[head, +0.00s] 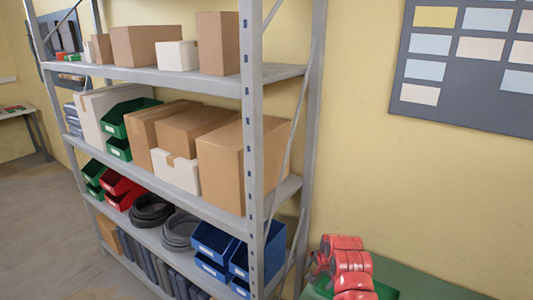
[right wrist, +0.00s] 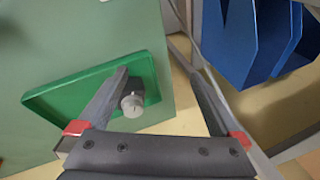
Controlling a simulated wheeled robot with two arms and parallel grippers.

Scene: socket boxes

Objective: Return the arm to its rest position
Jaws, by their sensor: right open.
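My right arm (head: 350,268) shows as red rounded links at the bottom of the head view, over the left end of a green table (head: 425,285). In the right wrist view my right gripper (right wrist: 160,80) has its two dark fingers spread apart, with nothing held. A small grey metal cylinder (right wrist: 132,103) stands in a shallow green tray (right wrist: 60,98) below the fingers. It shows beside the left finger, apart from the right one. The fingertips are hidden in the head view. My left gripper is not in view.
A grey metal shelf (head: 253,110) with cardboard boxes and coloured bins stands left of the arm. Blue bins (head: 213,243) sit low near it; a blue bin (right wrist: 250,40) also shows in the right wrist view. A wall board (head: 465,60) hangs at right.

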